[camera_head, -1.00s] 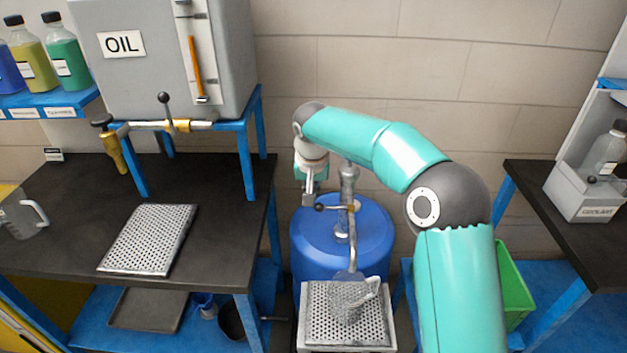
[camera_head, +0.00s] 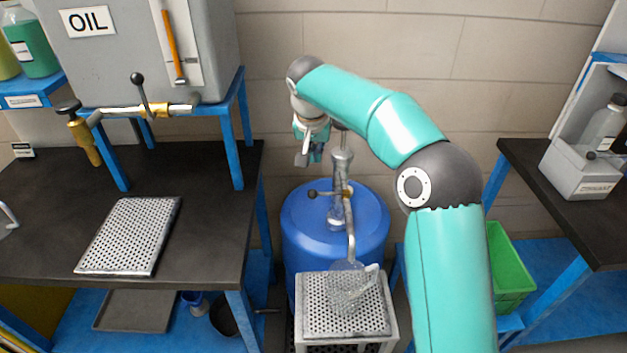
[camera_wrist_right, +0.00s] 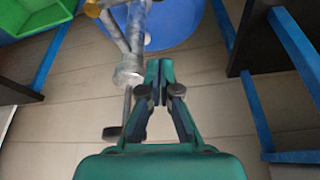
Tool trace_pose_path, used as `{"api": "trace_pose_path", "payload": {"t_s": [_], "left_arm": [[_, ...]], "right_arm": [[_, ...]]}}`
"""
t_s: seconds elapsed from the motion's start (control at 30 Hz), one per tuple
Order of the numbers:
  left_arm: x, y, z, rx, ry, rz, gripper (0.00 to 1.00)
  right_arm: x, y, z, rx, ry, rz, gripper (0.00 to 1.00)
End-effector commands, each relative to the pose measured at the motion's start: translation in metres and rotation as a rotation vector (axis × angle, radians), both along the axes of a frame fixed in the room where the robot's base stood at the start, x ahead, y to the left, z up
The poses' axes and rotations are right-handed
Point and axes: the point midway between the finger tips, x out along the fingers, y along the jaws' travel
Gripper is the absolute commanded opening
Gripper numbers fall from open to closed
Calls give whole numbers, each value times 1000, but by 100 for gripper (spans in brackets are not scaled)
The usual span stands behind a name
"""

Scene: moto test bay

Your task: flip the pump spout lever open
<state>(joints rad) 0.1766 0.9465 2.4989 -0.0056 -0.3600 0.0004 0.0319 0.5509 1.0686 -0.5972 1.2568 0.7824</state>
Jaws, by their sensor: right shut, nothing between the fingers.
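A hand pump (camera_head: 341,170) with a clear column stands on the blue drum (camera_head: 300,220). Its spout (camera_head: 350,232) bends down toward a clear jug (camera_head: 350,288). The spout lever (camera_head: 325,193) has a dark knob at its left end and lies crosswise to the spout at a brass valve (camera_head: 347,192). My right gripper (camera_head: 303,158) is shut and empty, above and slightly left of the knob, apart from it. In the right wrist view, its fingertips (camera_wrist_right: 157,82) are together beside the pump's metal column (camera_wrist_right: 130,70). My left gripper is not in view.
The jug stands on a perforated stand (camera_head: 318,322). A dark workbench (camera_head: 215,215) with an oil tank (camera_head: 120,65) is at left, another bench (camera_head: 560,225) at right. A green bin (camera_head: 508,270) sits below on the right. A tiled wall stands behind the drum.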

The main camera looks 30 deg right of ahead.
Motion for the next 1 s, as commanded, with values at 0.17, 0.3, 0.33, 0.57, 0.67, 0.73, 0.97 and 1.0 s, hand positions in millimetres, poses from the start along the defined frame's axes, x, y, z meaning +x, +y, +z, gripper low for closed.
{"api": "trace_pose_path", "payload": {"t_s": [0.17, 0.3, 0.33, 0.57, 0.67, 0.73, 0.97, 1.0], "left_arm": [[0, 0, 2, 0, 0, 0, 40], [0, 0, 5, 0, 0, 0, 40], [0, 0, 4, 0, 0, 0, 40], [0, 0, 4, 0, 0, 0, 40], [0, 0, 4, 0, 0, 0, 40], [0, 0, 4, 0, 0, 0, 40], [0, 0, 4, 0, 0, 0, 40], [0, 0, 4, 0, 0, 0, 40]], "right_arm": [[9, -10, -38, 1, 6, -1, 0], [16, -16, -65, 1, 4, 0, 0], [12, -11, -62, 1, 1, 3, 0], [-6, 6, -66, 1, 1, 3, 0], [-9, 10, -68, 0, 0, 2, 0], [-11, 12, -68, 0, 0, 2, 0], [-12, 13, -68, 0, 0, 3, 0], [-12, 13, -68, 0, 0, 3, 0]]}}
